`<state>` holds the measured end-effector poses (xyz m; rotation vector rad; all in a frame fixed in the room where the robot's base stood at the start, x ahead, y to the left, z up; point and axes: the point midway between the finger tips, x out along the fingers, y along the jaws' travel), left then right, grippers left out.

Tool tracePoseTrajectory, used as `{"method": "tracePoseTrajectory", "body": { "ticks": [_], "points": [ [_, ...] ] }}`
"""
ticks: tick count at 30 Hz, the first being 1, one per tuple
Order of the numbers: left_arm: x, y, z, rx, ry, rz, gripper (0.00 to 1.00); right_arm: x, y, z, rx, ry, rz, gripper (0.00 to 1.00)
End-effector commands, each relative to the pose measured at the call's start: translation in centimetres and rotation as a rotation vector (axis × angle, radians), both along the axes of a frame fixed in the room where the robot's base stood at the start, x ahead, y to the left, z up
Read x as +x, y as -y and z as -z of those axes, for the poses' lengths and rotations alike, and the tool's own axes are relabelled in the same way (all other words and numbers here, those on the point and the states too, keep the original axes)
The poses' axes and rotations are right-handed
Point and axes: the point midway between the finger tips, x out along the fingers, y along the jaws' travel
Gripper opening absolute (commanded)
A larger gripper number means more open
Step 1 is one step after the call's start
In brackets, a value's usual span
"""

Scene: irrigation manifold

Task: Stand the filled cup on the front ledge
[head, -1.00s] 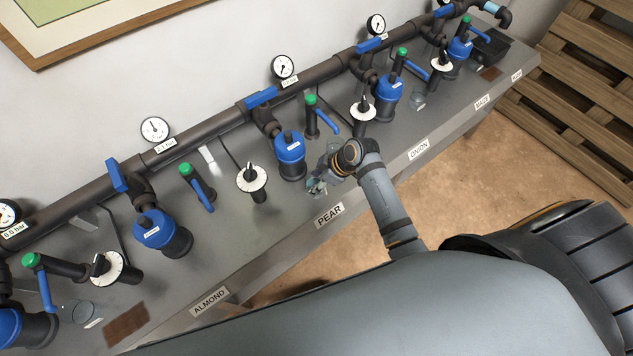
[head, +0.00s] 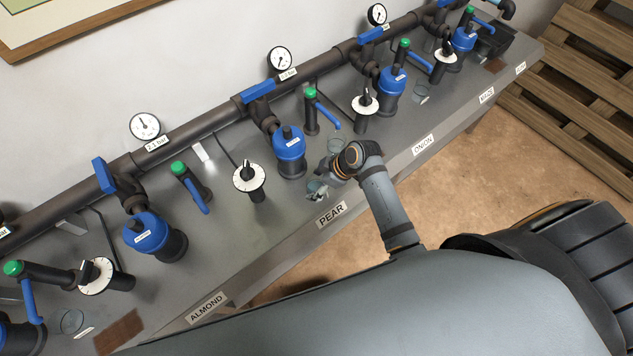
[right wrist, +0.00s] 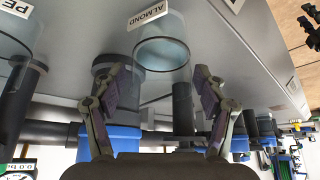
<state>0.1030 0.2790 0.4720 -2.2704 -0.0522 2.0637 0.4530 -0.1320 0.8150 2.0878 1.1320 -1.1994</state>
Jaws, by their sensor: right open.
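My right gripper (head: 322,184) is low over the grey bench's front part, just behind the PEAR label (head: 332,214). In the right wrist view its two fingers (right wrist: 156,82) are open and apart. Another clear vessel (right wrist: 14,32) is at the wrist view's left edge. My left gripper is not in view.
Blue-capped filters (head: 289,149), green-knobbed valves (head: 311,112) and white dials (head: 249,177) stand along the bench (head: 235,225). A dark pipe (head: 208,119) with gauges runs behind. Other cups stand near ONION (head: 421,94) and far left (head: 68,321). A wooden pallet (head: 575,75) stands right.

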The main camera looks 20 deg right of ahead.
Motion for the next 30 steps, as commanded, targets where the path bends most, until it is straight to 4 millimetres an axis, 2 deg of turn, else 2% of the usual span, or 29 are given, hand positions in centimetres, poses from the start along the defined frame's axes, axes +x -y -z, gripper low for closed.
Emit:
{"method": "tracePoseTrajectory", "body": {
  "ticks": [5,15,18,23,30],
  "points": [
    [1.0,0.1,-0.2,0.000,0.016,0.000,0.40,-0.2,0.4,-1.1,-0.002,0.003,0.000,0.72],
    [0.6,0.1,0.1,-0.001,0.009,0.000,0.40,-2.4,4.0,-8.1,-0.008,0.003,-0.003,0.72],
    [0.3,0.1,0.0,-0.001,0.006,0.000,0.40,-2.8,4.6,-9.5,-0.005,0.003,-0.001,0.72],
    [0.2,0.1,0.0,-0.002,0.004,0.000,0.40,-3.2,5.0,-10.6,-0.001,0.000,-0.001,0.72],
    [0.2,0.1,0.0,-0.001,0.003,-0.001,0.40,-3.3,5.1,-10.8,0.000,-0.001,-0.001,0.72]
  ]
}}
